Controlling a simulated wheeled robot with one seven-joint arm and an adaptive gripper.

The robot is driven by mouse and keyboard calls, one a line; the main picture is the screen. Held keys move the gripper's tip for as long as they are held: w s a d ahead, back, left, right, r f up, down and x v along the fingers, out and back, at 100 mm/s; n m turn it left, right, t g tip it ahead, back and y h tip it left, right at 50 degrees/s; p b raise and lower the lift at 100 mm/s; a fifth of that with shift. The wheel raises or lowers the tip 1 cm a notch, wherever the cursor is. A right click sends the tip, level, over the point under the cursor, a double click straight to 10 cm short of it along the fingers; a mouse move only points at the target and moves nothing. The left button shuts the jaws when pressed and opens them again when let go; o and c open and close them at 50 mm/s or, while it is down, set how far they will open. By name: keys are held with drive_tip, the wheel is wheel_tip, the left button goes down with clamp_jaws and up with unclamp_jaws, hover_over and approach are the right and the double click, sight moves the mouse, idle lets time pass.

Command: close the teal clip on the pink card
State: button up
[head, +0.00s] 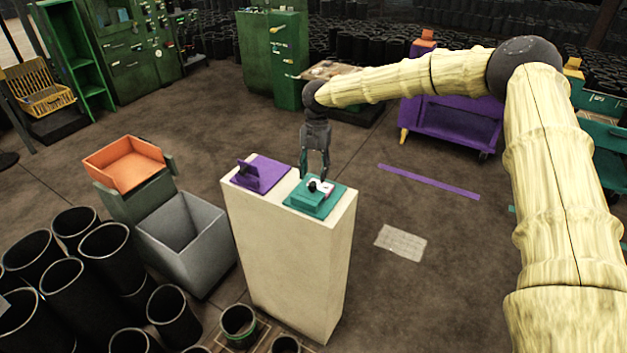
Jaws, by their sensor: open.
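A teal base (328,204) lies on the right half of the top of a pale pedestal (290,250). A small whitish piece with a black part (319,186) sits on it; I cannot tell whether this is the clip or the card. No card shows as clearly pink. My gripper (315,177) points down, open, with its fingertips just above or beside this piece. I cannot tell whether they touch it. The fingers partly hide the back of the teal base.
A purple base with an upright purple part (247,171) lies on the pedestal's left half. A grey open bin (190,245) and an orange tray (120,165) stand left of it. Black tubes (75,300) crowd the lower left. Floor right of the pedestal is mostly clear.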

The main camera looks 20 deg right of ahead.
wheel_tip(320, 180, up, 8)
drive_tip(key=w, duration=0.1)
drive_tip(key=shift+d+f, duration=0.25)
drive_tip(key=shift+d, duration=0.15)
drive_tip(key=shift+w, duration=0.1)
